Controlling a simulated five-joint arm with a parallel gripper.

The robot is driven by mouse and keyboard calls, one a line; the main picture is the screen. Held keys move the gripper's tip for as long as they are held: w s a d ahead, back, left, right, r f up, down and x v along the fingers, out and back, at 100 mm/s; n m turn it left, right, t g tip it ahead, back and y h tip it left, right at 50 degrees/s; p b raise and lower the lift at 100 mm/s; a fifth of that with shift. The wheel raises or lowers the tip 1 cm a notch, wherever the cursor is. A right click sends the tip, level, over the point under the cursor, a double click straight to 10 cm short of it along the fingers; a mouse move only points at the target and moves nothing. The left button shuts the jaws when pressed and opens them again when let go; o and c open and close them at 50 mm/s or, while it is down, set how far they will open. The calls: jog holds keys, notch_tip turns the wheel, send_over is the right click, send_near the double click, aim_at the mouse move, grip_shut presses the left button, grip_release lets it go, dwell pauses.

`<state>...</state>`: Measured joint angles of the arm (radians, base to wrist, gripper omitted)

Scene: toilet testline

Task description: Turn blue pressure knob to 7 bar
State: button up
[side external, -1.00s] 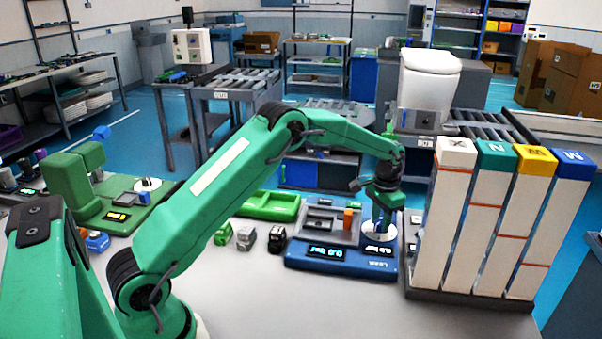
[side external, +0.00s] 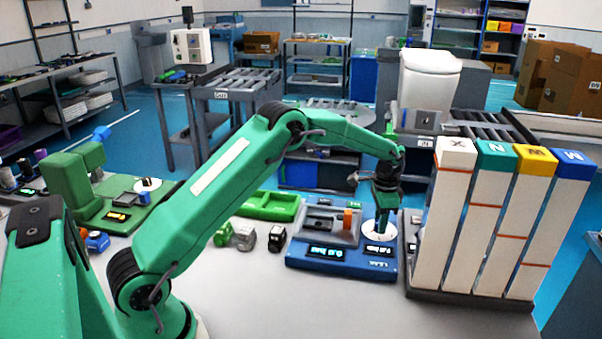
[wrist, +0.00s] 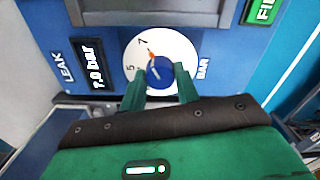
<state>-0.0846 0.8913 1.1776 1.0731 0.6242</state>
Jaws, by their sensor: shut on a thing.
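The blue pressure knob (wrist: 160,73) sits on a round white dial (wrist: 185,45) marked 5 and 7. Its orange pointer (wrist: 151,54) is turned toward the 7. The display (wrist: 91,64) beside the dial reads 7.0 bar in the wrist view. My gripper (wrist: 160,83) has one finger on each side of the knob and is shut on it. In the side view my gripper (side external: 382,228) points down at the white dial, and its fingers hide the knob. The dial is on the blue leak tester (side external: 340,266).
An orange part (side external: 347,218) stands on the tester left of my gripper. Tall white columns with coloured caps (side external: 486,215) stand close on the right. A green tray (side external: 268,207) and several small blocks (side external: 245,237) lie to the left. The front table is clear.

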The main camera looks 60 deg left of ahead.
jog(key=shift+r, duration=0.1)
jog(key=o, duration=1)
notch_tip(320, 180, up, 8)
jog(key=shift+f, duration=0.25)
jog(key=shift+r, duration=0.15)
